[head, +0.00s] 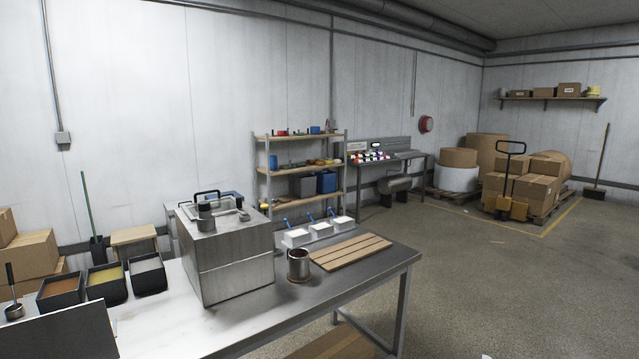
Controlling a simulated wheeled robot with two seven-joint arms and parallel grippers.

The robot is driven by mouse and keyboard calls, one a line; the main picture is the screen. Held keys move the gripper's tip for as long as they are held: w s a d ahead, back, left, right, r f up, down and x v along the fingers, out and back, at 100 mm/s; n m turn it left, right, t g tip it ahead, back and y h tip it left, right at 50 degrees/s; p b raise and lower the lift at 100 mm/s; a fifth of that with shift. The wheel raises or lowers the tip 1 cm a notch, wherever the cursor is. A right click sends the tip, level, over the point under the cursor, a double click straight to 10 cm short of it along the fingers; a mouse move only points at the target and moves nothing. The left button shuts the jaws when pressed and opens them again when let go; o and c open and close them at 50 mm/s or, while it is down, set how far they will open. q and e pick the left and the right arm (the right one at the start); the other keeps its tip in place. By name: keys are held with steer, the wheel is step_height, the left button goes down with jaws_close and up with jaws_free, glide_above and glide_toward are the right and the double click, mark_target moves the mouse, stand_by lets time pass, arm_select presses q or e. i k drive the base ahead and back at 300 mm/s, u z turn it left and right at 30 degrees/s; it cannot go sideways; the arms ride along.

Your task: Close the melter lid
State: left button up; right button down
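The melter (228,262) is a brushed steel box standing on the metal table, left of the picture's middle. On its top are a dark handle (207,193), a short dark cylinder (205,216) and a grey fitting near the right edge. The lid is hard to make out at this size, and I cannot tell whether it is raised or lying flat. Neither of my grippers shows in the head view.
A metal pot (298,265) and a slatted wooden board (350,251) are right of the melter. White tubs with blue handles (320,231) stand behind the board. Dark bins (106,284), a ladle (14,306) and a grey panel (70,335) are at left. The front tabletop is clear.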

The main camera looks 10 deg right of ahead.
mark_target(190, 216)
steer(key=z, duration=1)
steer(key=i, duration=2.75)
steer(key=u, duration=2.55)
